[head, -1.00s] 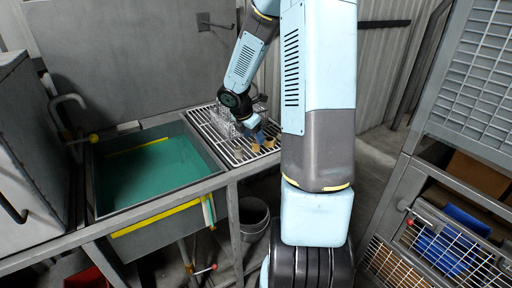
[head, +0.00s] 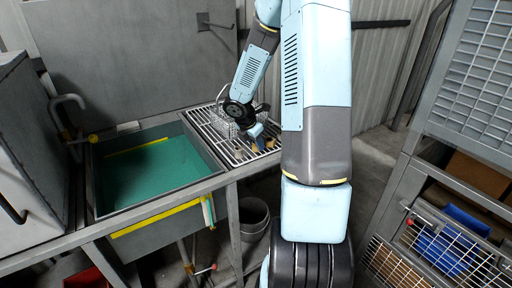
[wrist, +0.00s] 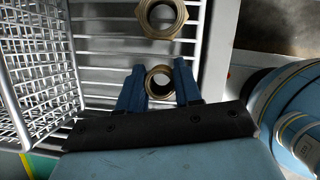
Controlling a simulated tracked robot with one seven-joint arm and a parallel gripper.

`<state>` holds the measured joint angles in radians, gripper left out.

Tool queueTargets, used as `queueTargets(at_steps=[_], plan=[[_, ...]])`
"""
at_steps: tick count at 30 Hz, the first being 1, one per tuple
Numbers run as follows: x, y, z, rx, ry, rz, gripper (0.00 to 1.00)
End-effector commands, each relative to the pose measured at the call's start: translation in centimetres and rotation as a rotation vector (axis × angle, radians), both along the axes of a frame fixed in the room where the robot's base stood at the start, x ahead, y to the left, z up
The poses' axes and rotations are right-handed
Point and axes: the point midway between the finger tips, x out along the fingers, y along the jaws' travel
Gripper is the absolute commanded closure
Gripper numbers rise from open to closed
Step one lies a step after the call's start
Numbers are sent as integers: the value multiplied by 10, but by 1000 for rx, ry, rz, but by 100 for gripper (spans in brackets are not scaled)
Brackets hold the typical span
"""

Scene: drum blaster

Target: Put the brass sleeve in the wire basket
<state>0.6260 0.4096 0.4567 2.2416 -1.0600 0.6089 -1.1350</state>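Two hollow brass pieces lie on the slatted rack. One round brass ring (wrist: 159,82) is between my gripper's blue fingers (wrist: 159,75) in the wrist view, its sides partly hidden by them. The other, a larger-looking piece with an angular outer edge (wrist: 161,18), lies just beyond the fingertips. I cannot tell for certain which is the sleeve. My gripper (head: 259,146) points down at the rack, its fingers apart on either side of the ring; no firm grip shows. The wire basket (wrist: 38,75) stands on the rack to the left; it also shows in the head view (head: 226,118).
The slatted rack (head: 212,140) adjoins an open tank (head: 150,175) with a green interior on the left. A grey panel stands behind. A bucket (head: 254,214) is under the bench. A mesh-fronted cabinet (head: 440,165) stands at the right.

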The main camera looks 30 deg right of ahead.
Motion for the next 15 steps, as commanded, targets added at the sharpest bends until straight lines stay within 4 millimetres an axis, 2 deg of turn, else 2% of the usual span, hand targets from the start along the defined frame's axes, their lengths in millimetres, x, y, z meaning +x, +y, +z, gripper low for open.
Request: queueTargets(at_steps=[2,9,15], plan=[[0,0,0,0,0,0,76],[0,0,0,0,0,0,99],[0,0,0,0,-1,0,100]])
